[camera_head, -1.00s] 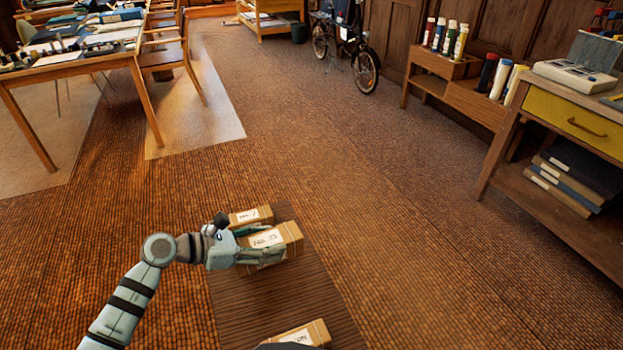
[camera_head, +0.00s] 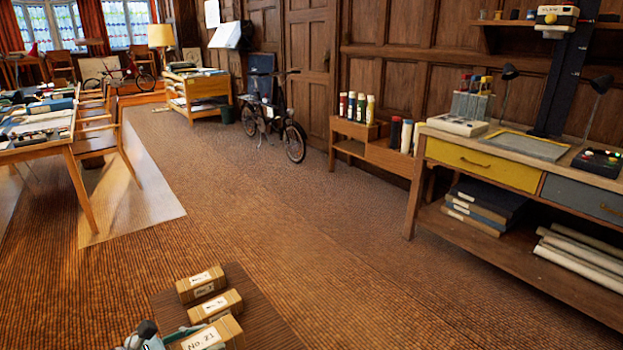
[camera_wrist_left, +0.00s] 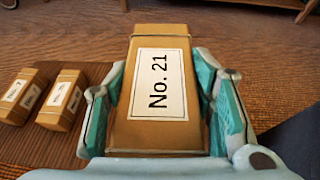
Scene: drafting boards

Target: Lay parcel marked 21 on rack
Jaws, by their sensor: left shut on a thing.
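The parcel marked No. 21 (camera_wrist_left: 157,95) is a tan box with a white label, filling the middle of the left wrist view. It also shows at the bottom of the head view (camera_head: 212,335), partly cut off. My left gripper (camera_wrist_left: 160,105) is shut on it, one finger along each long side. In the head view the gripper (camera_head: 158,341) shows only in part at the lower edge. No part of my right gripper is in view. I cannot tell for certain which piece of furniture is the rack.
Two more labelled parcels (camera_head: 200,284) (camera_head: 216,305) lie on a dark brown board (camera_head: 262,305). A workbench (camera_head: 480,178) with drawers and a lower shelf stands right. A low wooden stand (camera_head: 352,130) holds bottles. A table (camera_head: 40,152) stands left. Open floor lies between.

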